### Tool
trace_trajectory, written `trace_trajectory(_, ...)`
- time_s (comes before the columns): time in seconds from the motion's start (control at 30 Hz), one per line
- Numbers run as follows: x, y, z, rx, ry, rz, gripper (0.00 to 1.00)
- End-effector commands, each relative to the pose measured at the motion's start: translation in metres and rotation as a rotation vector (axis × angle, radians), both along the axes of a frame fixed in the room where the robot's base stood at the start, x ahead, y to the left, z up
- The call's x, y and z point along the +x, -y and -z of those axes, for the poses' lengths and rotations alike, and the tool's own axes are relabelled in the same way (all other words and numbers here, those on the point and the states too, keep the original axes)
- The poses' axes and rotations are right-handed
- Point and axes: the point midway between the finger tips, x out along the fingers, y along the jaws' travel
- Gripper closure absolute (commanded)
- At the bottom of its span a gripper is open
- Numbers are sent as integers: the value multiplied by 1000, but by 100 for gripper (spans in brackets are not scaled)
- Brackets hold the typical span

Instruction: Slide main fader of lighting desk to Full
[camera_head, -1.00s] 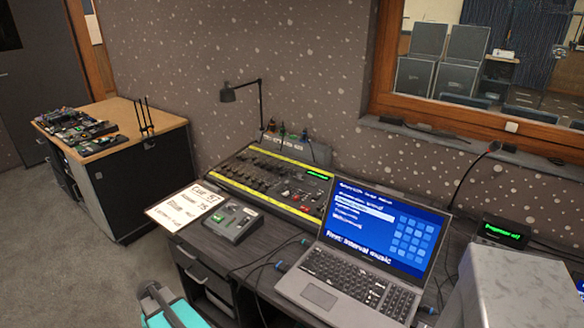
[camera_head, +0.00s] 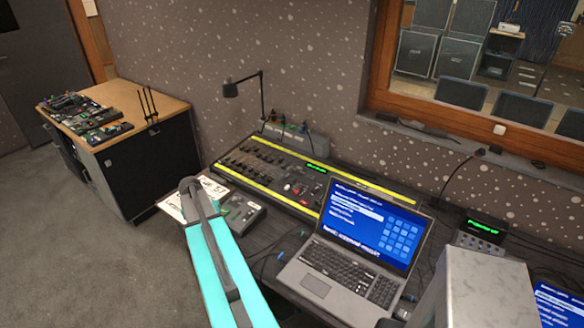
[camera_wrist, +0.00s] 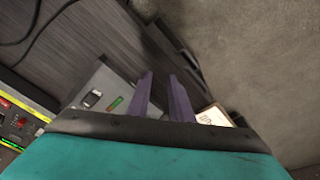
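A long dark mixing desk with yellow strips along its edges (camera_head: 262,177) stands against the wall. It bears rows of small controls and a red button; I cannot single out a main fader. A small grey control box (camera_head: 243,214) sits in front of its left end, partly behind my arm. In the wrist view the box (camera_wrist: 98,92) shows a dark control and a green strip, just left of my fingers. My gripper (camera_wrist: 160,76) has two purple fingers apart with nothing between them. It is over or near the box; contact cannot be told. In the head view the fingers are hidden.
A white card (camera_head: 172,207) with writing lies left of the box, partly covered by my arm. An open laptop (camera_head: 352,247) stands to the right, with cables near it. A desk lamp (camera_head: 230,89) stands behind the desk. The floor (camera_head: 90,240) at left is clear.

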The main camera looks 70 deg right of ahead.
Motion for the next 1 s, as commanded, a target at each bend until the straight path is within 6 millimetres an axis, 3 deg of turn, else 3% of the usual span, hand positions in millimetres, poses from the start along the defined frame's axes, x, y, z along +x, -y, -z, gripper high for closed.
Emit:
trace_trajectory(0.03, -8, 24, -14, -10, 7, 44, 80)
trace_trajectory(0.2, -45, 92, -33, -41, 24, 193, 80)
trace_trajectory(0.37, -89, 153, -53, -71, 41, 336, 80)
trace_trajectory(0.6, -167, 234, -84, -117, 60, 539, 80)
trace_trajectory(0.8, -212, 271, -101, -143, 71, 645, 80)
trace_trajectory(1.0, -226, 280, -105, -150, 73, 675, 80)
